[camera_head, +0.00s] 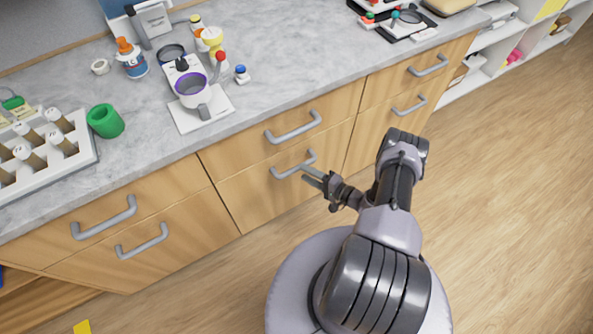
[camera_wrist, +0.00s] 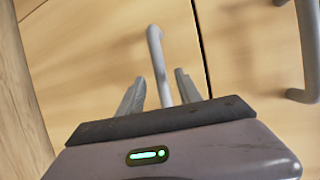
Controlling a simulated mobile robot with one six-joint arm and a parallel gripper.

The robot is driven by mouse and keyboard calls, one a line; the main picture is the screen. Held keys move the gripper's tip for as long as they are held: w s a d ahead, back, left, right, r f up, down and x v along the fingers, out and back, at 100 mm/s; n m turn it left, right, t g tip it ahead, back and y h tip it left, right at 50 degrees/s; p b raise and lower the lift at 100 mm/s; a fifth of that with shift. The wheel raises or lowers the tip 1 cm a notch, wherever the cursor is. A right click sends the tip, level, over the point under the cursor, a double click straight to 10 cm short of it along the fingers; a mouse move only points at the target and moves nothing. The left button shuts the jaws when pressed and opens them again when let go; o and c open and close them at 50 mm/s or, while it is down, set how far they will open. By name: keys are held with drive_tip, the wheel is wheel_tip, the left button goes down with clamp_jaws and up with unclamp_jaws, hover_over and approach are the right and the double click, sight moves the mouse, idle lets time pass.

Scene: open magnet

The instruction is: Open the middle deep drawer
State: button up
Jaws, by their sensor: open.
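The middle deep drawer (camera_head: 255,200) is the lower wooden front in the middle of the counter, and it looks shut and flush. Its grey bar handle (camera_head: 285,173) shows in the head view, and also in the wrist view (camera_wrist: 157,55). My gripper (camera_head: 312,175) is at the right end of this handle. In the wrist view my gripper (camera_wrist: 160,92) is open, with one finger on each side of the handle bar. The bar runs down between the fingers, and I see a gap on both sides. Its near end is hidden behind the gripper body.
The shallower drawer's handle (camera_head: 293,128) is just above, and shows at right in the wrist view (camera_wrist: 309,50). The counter (camera_head: 290,60) carries a white machine (camera_head: 200,110), a green cup (camera_head: 105,121) and a tube rack (camera_head: 85,150). Wooden floor (camera_head: 500,200) at right is clear.

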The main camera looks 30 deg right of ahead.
sight(297, 168)
drive_tip(key=b+x, duration=0.1)
drive_tip(key=x, duration=0.4)
drive_tip(key=shift+w, duration=0.1)
clamp_jaws()
idle(1.2)
